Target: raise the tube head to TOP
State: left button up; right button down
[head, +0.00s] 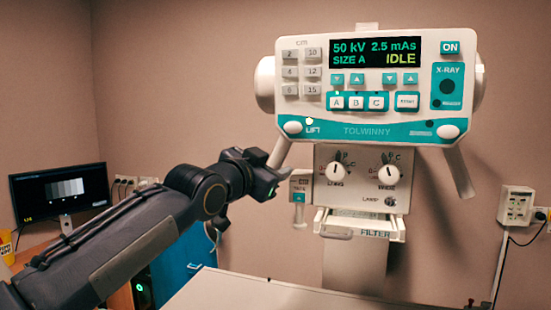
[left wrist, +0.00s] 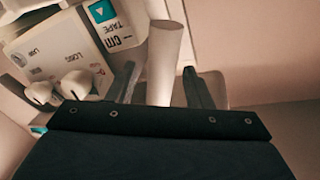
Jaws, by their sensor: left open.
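The tube head (head: 365,85) is a white and teal console on a column, with a lit display reading 50 kV, 2.5 mAs, SIZE A and IDLE. Two pale handles slant down from it, a left handle (head: 281,151) and a right handle (head: 459,172). A small lit spot is beside the word LIFT at its lower left. My left gripper (head: 274,177) is at the lower end of the left handle. In the left wrist view, the handle (left wrist: 165,55) stands between the two open fingers (left wrist: 158,88), with a gap to the right finger. No TOP mark is readable. My right gripper is not in view.
Below the console are a knob box (head: 362,178), a cm TAPE box (head: 300,187) and a FILTER tray (head: 360,225). A pale table top (head: 270,292) lies in front. A monitor (head: 60,190) stands at left, and a wall box (head: 516,206) hangs at right.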

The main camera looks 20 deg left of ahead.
pick_arm(q)
jog(key=shift+x, duration=0.75)
grip_shut()
